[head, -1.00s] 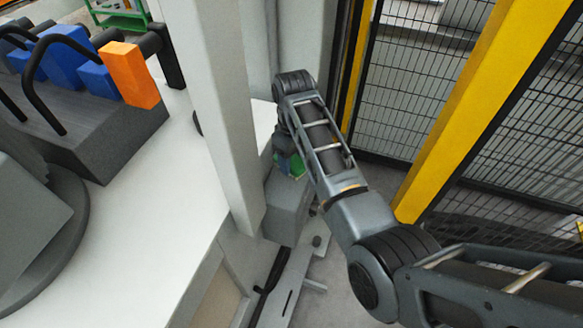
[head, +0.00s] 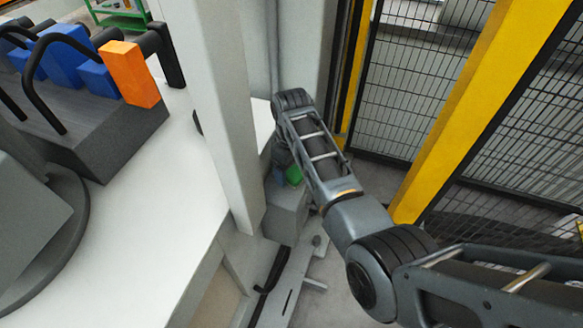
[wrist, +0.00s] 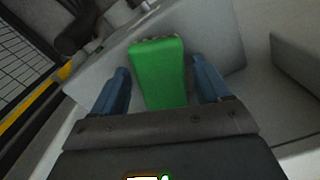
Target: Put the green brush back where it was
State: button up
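The green brush (wrist: 158,72) is a green block with a pale, rough far edge. In the wrist view it lies between the two blue fingers of my gripper (wrist: 161,88). A narrow gap shows on each side of it, so my gripper is open around the brush. In the head view only a small green patch of the brush (head: 294,175) shows below my wrist, just over a grey box (head: 284,215). Most of the gripper is hidden there by my arm. Whether the brush rests on the box is hard to tell.
A white table (head: 150,215) and a pale upright post (head: 222,110) stand left of my arm. A dark rack with blue and orange blocks (head: 130,75) is on the table. A yellow-framed mesh fence (head: 450,110) stands to the right.

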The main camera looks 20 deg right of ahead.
aim_at(291, 171)
jog(key=shift+o, duration=0.3)
jog(key=shift+r, duration=0.1)
notch_tip(291, 171, up, 12)
dwell(0.4)
